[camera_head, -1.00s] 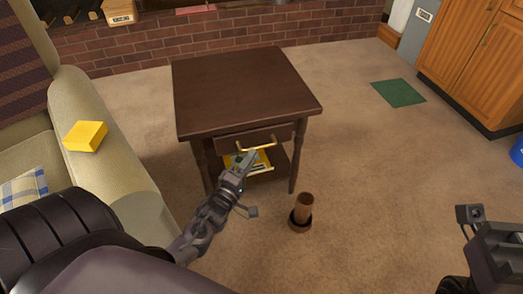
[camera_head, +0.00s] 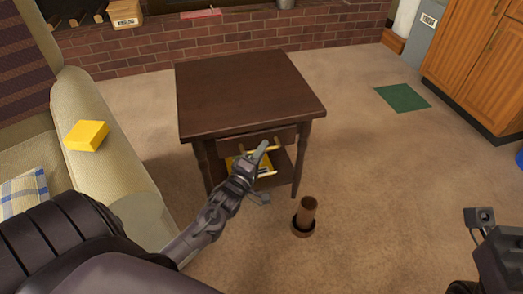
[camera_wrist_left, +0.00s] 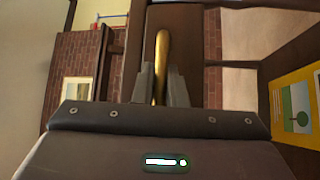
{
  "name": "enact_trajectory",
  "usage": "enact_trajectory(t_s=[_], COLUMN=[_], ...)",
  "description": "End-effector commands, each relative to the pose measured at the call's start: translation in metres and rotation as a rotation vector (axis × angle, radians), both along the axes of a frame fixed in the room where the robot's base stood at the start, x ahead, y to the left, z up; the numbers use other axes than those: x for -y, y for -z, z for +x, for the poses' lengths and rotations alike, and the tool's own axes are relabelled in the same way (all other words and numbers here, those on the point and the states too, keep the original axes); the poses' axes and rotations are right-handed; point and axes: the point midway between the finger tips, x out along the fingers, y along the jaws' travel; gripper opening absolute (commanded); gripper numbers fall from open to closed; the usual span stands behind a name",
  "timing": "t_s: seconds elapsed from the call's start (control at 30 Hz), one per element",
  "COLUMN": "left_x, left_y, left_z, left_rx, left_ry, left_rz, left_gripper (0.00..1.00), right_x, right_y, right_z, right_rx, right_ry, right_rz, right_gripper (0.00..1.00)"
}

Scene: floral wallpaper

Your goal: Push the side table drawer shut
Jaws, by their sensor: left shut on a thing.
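The dark brown side table (camera_head: 245,90) stands in the middle of the head view. Its drawer front (camera_head: 232,143) is under the tabletop, partly hidden by my left gripper; how far it stands out is hard to tell. A brass bar handle (camera_head: 274,148) is on the drawer front. My left gripper (camera_head: 262,149) is shut on this handle. In the left wrist view, the handle (camera_wrist_left: 162,50) runs between the two fingers (camera_wrist_left: 158,85). My right gripper (camera_head: 497,262) is partly in view at the bottom right; its jaws do not show clearly.
A yellow item (camera_head: 238,166) lies on the table's lower shelf. A brown cylinder on a round base (camera_head: 306,214) stands on the carpet near the front right leg. A sofa (camera_head: 105,140) with a yellow box (camera_head: 86,135) is at left.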

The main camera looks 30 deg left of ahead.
Motion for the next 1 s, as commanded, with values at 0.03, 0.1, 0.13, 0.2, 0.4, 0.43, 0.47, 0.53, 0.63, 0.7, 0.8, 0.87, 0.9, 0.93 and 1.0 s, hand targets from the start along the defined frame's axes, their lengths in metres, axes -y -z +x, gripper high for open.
enact_trajectory(t_s=[0.03,0.1,0.13,0.2,0.4,0.43,0.47,0.53,0.63,0.7,0.8,0.87,0.9,0.93,1.0], left_x=[0.0,0.0,0.0,0.0,-0.021,-0.025,-0.027,-0.032,-0.034,-0.034,-0.035,-0.035,-0.035,-0.035,-0.035], left_y=[0.0,0.0,0.0,0.0,0.0,0.0,0.0,0.0,0.0,0.0,0.0,-0.001,-0.001,-0.001,0.0], left_z=[0.0,0.0,0.0,0.0,0.019,0.021,0.024,0.028,0.029,0.029,0.029,0.029,0.029,0.029,0.029], left_rx=[-0.001,-0.001,-0.001,-0.001,0.002,0.001,0.001,0.0,-0.002,-0.001,0.0,0.001,0.001,0.001,0.0], left_ry=[0.0,0.0,0.0,0.0,-0.002,-0.002,-0.001,-0.002,-0.001,-0.002,-0.004,-0.005,-0.005,-0.005,-0.003], left_rz=[0.0,0.0,0.0,0.0,0.003,0.002,0.001,0.0,-0.001,-0.001,-0.001,0.0,0.0,0.0,0.001], left_gripper=[0.0,0.0,0.0,0.0,0.0,0.0,0.0,0.0,0.0,0.0,0.0,0.15,0.21,0.25,0.33], right_x=[0.0,0.0,0.0,0.0,0.0,0.0,0.0,0.0,0.0,0.0,0.0,0.0,0.0,0.0,0.0], right_y=[0.0,0.0,0.0,0.0,0.001,0.001,0.001,0.002,0.001,0.001,0.001,0.001,0.001,0.001,0.001], right_z=[0.0,0.0,0.0,0.0,0.0,0.0,0.0,0.0,0.0,0.0,0.0,0.0,0.0,0.0,0.0], right_rx=[0.0,0.0,0.0,0.0,0.001,0.001,0.001,0.0,0.0,0.0,0.0,0.001,0.001,0.001,0.001], right_ry=[0.0,0.0,0.0,0.0,0.0,0.0,0.0,0.0,0.0,0.0,0.0,0.0,0.0,0.0,0.001], right_rz=[0.0,0.0,0.0,0.0,0.0,0.0,0.0,0.0,0.001,0.001,0.001,0.001,0.001,0.001,0.0], right_gripper=[0.0,0.0,0.0,0.0,0.0,0.0,0.0,0.0,0.0,0.0,0.0,0.0,0.0,0.0,0.0])
